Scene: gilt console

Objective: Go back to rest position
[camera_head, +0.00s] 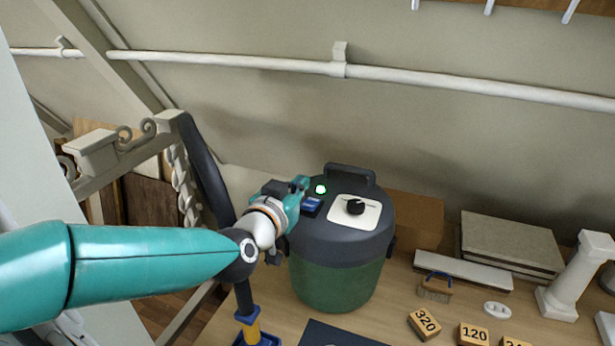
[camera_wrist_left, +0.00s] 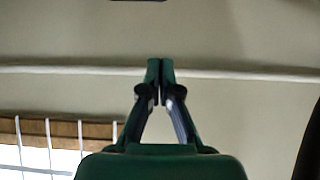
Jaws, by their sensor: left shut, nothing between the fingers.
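My left arm comes in from the left in the head view. Its left gripper (camera_head: 301,185) is in front of the dark lid of a green shop vacuum (camera_head: 335,285), near a lit green lamp (camera_head: 321,189) and a blue switch (camera_head: 311,205). I cannot tell whether it touches the lid. In the left wrist view the two fingers (camera_wrist_left: 160,70) are together with nothing between them, against the plain wall. My right gripper is in neither view.
The vacuum stands on a wooden bench (camera_head: 395,300) with a dark hose (camera_head: 205,165) at its left. Numbered blocks (camera_head: 425,323), a brush (camera_head: 435,288), boards (camera_head: 510,242) and a white baluster (camera_head: 575,280) lie or stand to the right. A white pipe (camera_head: 440,76) runs along the wall.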

